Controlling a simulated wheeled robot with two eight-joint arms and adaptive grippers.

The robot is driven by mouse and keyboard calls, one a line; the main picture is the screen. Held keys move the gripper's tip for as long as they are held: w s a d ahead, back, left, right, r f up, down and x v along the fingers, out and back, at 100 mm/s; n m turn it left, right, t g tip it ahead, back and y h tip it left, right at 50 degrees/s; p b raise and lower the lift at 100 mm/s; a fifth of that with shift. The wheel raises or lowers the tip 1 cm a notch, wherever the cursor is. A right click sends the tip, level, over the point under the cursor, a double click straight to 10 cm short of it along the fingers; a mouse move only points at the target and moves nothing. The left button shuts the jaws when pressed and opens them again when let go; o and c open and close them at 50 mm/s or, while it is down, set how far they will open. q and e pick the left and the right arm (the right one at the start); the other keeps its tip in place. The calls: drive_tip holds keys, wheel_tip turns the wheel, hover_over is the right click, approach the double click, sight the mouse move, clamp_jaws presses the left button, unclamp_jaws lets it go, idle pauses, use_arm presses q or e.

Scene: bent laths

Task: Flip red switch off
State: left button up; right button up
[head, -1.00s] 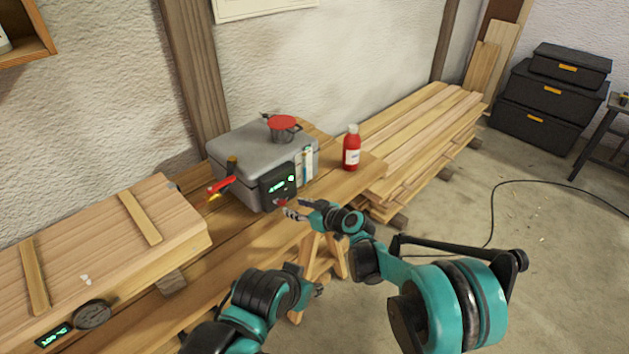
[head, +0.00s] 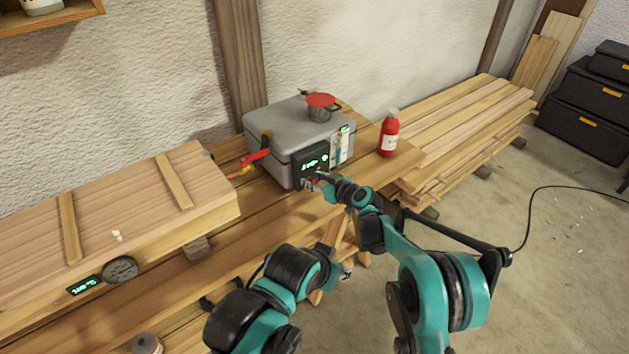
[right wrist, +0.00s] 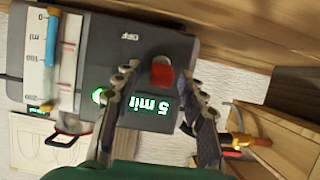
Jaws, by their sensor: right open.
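A grey case (head: 272,130) stands on the bench with a dark control panel (head: 311,160) on its front. In the right wrist view the red switch (right wrist: 161,72) sits on this panel, between the "OFF" lettering and the green "5 min" display (right wrist: 150,108). My right gripper (head: 309,185) is at the panel's lower edge. In the right wrist view its fingers (right wrist: 160,85) are open on either side of the switch; I cannot tell whether they touch it. My left gripper (head: 346,272) is low, in front of the bench, small and partly hidden, its jaws unclear.
A red-handled tool (head: 255,158) is at the case's left. Boards (head: 450,135) lie stacked at the right.

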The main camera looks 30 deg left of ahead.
clamp_jaws()
drive_tip(key=shift+d+f+t+y+b, duration=0.2)
drive_tip(key=shift+f+t+y+b, duration=0.3)
drive_tip(key=shift+b, duration=0.6)
drive_tip(key=shift+s+d+f+y+b, duration=0.1)
drive_tip(key=shift+f+y+b, duration=0.35)
drive_tip(key=shift+y, duration=0.35)
drive_tip(key=shift+d+f+t+y, duration=0.1)
drive_tip(key=shift+f+t+y, duration=0.05)
drive_tip(key=shift+t+y, duration=0.55)
drive_tip(key=shift+f+t+y, duration=0.3)
drive_tip(key=shift+y, duration=0.55)
drive_tip(key=shift+f+t+y, duration=0.3)
drive_tip(key=shift+y, duration=0.5)
drive_tip(key=shift+f+t+y, duration=0.3)
drive_tip(key=shift+y, duration=0.55)
